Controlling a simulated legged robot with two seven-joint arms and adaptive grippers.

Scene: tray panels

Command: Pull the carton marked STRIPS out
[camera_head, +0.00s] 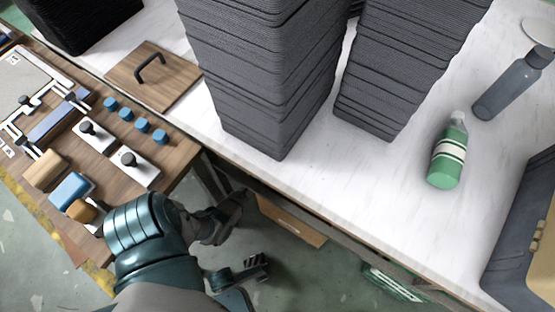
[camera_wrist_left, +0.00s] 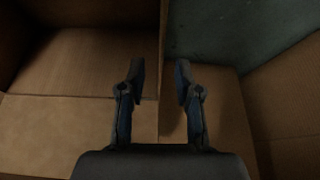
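A brown cardboard carton (camera_head: 290,222) shows partly under the white table's front edge; the table hides the rest. I can read no STRIPS marking on it. My left gripper (camera_head: 228,212) is low beside this carton's left end. In the left wrist view my left gripper (camera_wrist_left: 155,82) is open, its two fingers apart on either side of a cardboard edge (camera_wrist_left: 158,125). I cannot tell whether they touch it. A dark part (camera_head: 247,271) lower down looks like my right gripper; its opening is unclear.
The white table (camera_head: 370,185) bears stacks of grey trays (camera_head: 265,75), a green bottle (camera_head: 448,155) and a grey bottle (camera_head: 512,85). A wooden table (camera_head: 180,165) with blocks is at left. A green-marked object (camera_head: 398,284) shows under the table. Green floor (camera_wrist_left: 225,35) appears beyond the cardboard.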

